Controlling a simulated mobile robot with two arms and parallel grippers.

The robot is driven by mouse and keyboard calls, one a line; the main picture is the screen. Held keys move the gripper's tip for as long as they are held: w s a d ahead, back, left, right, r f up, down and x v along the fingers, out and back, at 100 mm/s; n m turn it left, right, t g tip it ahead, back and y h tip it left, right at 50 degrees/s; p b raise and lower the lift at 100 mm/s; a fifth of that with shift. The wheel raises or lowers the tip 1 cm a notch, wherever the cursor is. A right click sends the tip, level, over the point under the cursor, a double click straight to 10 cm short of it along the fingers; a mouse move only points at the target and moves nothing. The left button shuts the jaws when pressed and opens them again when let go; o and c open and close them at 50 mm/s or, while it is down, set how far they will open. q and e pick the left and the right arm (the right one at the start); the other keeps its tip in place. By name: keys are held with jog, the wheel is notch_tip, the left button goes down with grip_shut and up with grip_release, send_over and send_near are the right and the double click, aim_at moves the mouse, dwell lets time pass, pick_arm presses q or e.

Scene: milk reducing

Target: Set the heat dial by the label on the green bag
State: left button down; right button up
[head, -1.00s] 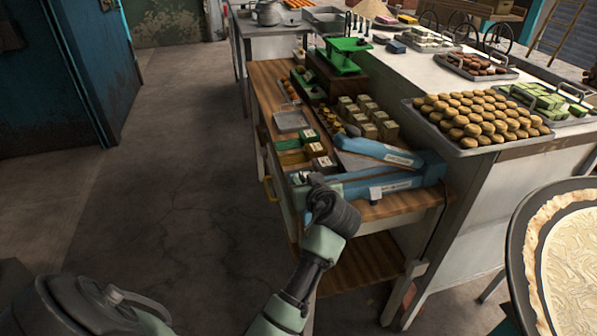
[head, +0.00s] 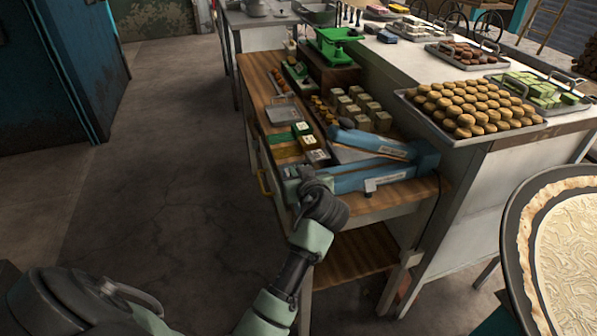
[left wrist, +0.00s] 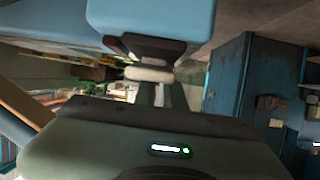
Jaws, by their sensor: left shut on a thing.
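A blue bar-shaped device (head: 372,179) with a long hinged arm and a white label lies along the front of the wooden side table. My left gripper (head: 304,178) is at its left end and shut on a pale, round, knob-like piece (left wrist: 150,74), which looks like the dial. In the left wrist view this piece sits between the dark fingers, against the blue body (left wrist: 165,16). The dial's markings are hidden. A small green packet (head: 301,129) with a white label lies behind the gripper; its writing is too small to read. My right gripper is not in view.
A grey tray (head: 282,115) and a green scale (head: 337,47) are farther back. Trays of cookies (head: 470,108) stand on the right counter. The floor at left is clear.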

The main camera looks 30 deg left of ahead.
pick_arm(q)
jog(key=shift+s+a+r+m+t+h+p, duration=0.1)
jog(key=shift+r+m+t+h+p, duration=0.05)
jog(key=shift+m+t+h+p, duration=0.15)
jog(key=m+t+h+p, duration=0.1)
jog(key=p, duration=0.1)
jog(key=m+t+h+p, duration=0.1)
jog(key=m+h+p, duration=0.1)
jog(key=a+m+h+p, duration=0.1)
jog(key=p, duration=0.1)
jog(key=shift+s+r+m+t+h, duration=0.2)
jog(key=shift+s+m+t+h, duration=0.1)
jog(key=shift+m+t, duration=0.1)
jog(key=shift+a+f+m+t+h+p, duration=0.15)
jog(key=shift+m+t+h+p, duration=0.1)
jog(key=shift+m+h+p, duration=0.55)
jog(key=shift+a+m+t+h+p, duration=0.15)
jog(key=shift+m+t+h+p, duration=0.1)
jog(key=shift+m+h+p, duration=0.5)
jog(key=shift+w+h, duration=0.1)
jog(key=shift+h, duration=0.15)
